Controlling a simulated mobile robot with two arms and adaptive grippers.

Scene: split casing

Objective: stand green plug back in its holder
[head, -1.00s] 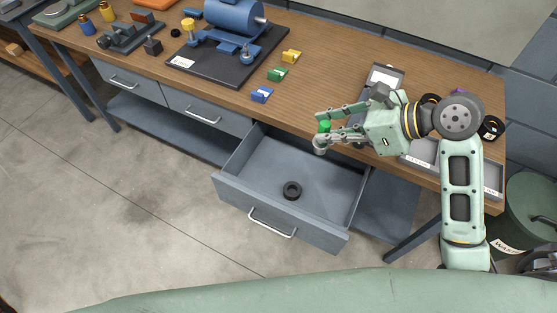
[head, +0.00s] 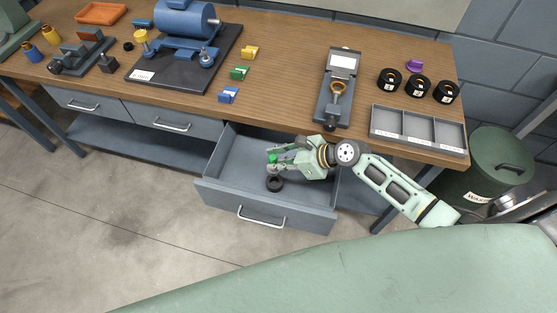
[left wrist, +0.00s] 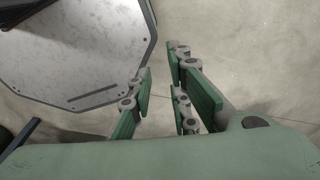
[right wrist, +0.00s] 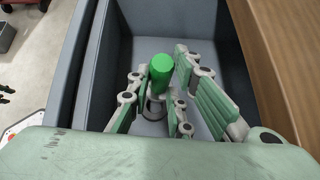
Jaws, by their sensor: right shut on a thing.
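The green plug (head: 272,159) is between the fingers of my right gripper (head: 279,158), low over the open drawer (head: 240,165). In the right wrist view the plug (right wrist: 162,70) shows its rounded green top, with the fingers shut around its lower part. A black ring-shaped piece (head: 275,184) lies on the drawer floor just in front of the gripper; whether it is the holder I cannot tell. A small green block with a label (head: 239,72) sits on the bench. My left gripper (left wrist: 160,85) is open and empty in the left wrist view, outside the head view.
Yellow (head: 250,52) and blue (head: 228,95) labelled blocks stand near the green one. A blue motor on a black plate (head: 165,75), a grey fixture (head: 335,90), several black rings and a divided grey tray (head: 418,130) are on the bench. Drawer walls surround my right gripper.

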